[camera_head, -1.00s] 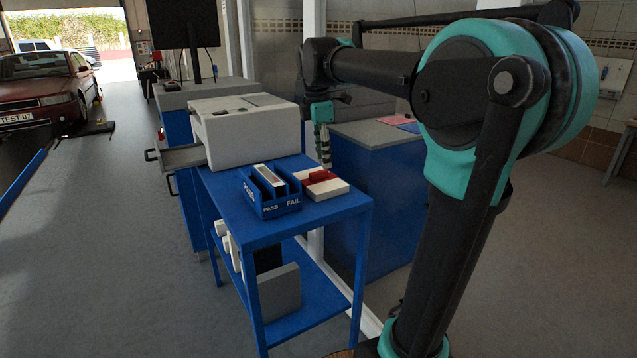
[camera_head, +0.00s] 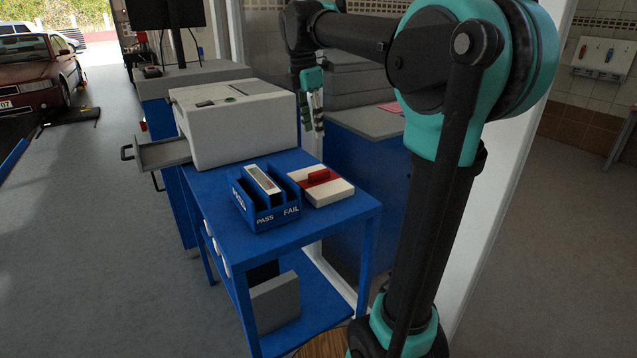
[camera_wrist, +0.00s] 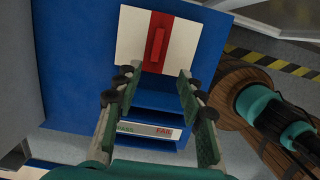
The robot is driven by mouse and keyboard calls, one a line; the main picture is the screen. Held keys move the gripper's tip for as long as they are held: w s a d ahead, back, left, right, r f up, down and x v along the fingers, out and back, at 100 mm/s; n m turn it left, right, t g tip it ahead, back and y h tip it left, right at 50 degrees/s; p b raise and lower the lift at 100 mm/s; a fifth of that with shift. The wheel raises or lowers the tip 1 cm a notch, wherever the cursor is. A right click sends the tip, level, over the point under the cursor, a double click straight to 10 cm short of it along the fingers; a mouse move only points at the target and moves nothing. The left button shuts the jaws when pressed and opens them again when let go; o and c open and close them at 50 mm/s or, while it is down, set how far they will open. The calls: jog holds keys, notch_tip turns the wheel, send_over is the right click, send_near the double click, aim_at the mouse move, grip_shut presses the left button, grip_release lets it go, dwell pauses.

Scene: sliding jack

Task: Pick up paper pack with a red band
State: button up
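The paper pack with a red band (camera_head: 337,190) is a flat white block lying on the blue table, with a red strip across it and a raised red bar on top. In the wrist view the pack (camera_wrist: 184,48) lies ahead of the fingertips, near the top of the picture. My gripper (camera_head: 313,108) is up above the far right side of the table, apart from the pack. In the wrist view my gripper (camera_wrist: 160,80) has its two fingers spread, with nothing between them.
A blue PASS/FAIL tray (camera_head: 264,222) holding a pale pack (camera_head: 262,180) stands close left of the banded pack. A white machine (camera_head: 235,130) with an open drawer (camera_head: 162,153) stands behind. The front right of the blue table (camera_head: 335,220) is bare.

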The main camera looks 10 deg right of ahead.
send_over(319, 172)
jog(key=f, duration=0.9)
jog(key=shift+s+a, duration=0.3)
jog(key=shift+a, duration=0.05)
jog(key=shift+w+d+f, duration=0.1)
jog(key=shift+w+f, duration=0.05)
jog(key=shift+f, duration=0.7)
jog(key=shift+w+d+f, duration=0.1)
jog(key=shift+f, duration=0.75)
jog(key=shift+w+d+f, duration=0.1)
jog(key=shift+w+f, duration=0.05)
jog(key=shift+f, duration=0.7)
jog(key=shift+c, duration=0.4)
grip_shut()
